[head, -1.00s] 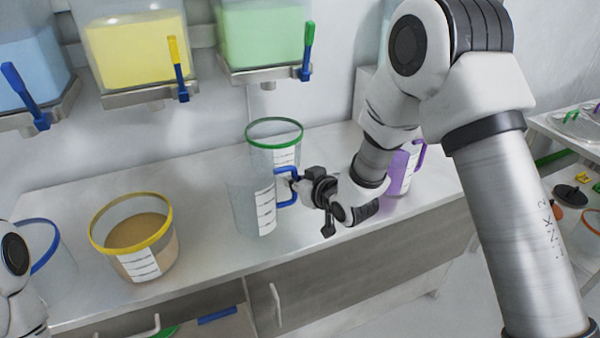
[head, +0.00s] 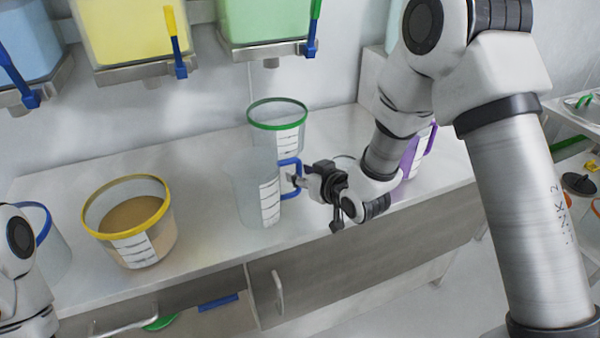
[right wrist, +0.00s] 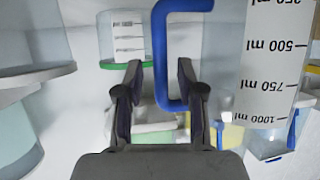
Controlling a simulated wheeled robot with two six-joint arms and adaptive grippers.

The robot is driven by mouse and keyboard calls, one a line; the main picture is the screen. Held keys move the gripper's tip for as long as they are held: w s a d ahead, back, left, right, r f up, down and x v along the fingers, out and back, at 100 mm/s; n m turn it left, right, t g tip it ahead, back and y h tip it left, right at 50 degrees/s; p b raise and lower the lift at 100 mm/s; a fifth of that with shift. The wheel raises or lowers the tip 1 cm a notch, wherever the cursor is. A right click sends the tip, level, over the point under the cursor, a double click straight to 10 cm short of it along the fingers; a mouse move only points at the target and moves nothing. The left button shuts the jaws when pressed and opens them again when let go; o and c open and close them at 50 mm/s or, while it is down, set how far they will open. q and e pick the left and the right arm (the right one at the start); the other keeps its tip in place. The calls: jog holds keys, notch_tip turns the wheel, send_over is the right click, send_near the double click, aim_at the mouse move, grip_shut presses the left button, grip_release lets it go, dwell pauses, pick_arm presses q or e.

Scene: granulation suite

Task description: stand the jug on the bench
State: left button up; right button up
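The clear jug (head: 250,195) with a blue handle (head: 291,165) and a white scale label is upright at the bench (head: 215,240) and appears to rest on it. My right gripper (head: 297,181) is at the handle from the right. In the right wrist view the jug (right wrist: 220,45) is at the right, its label upside down. The blue handle (right wrist: 160,60) passes between my right gripper's spread fingers (right wrist: 160,75), with visible gaps on both sides. My left gripper is out of view; only part of my left arm shows at the left edge.
A green-rimmed vessel (head: 277,112) stands right behind the jug. A yellow-rimmed tub (head: 150,245) of brown powder stands to the left, and a purple-handled jug (head: 411,160) to the right behind my arm. Tanks with levers hang above. Bare bench lies between tub and jug.

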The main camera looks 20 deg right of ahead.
jog(key=p+v, duration=0.8)
jog(key=v, duration=0.3)
jog(key=s+f+m+g+h, duration=0.1)
jog(key=s+f+g, duration=0.55)
jog(key=f, duration=0.75)
jog(key=s+f+m+g+h, duration=0.1)
jog(key=s+f+g, duration=0.2)
jog(key=s+f, duration=0.3)
jog(key=s+f+g, duration=0.4)
jog(key=s+f, duration=0.2)
jog(key=s, duration=0.7)
jog(key=shift+s+d+f+m+h, duration=0.15)
jog(key=shift+s+d+m+h, duration=0.05)
jog(key=shift+d+m+h, duration=0.25)
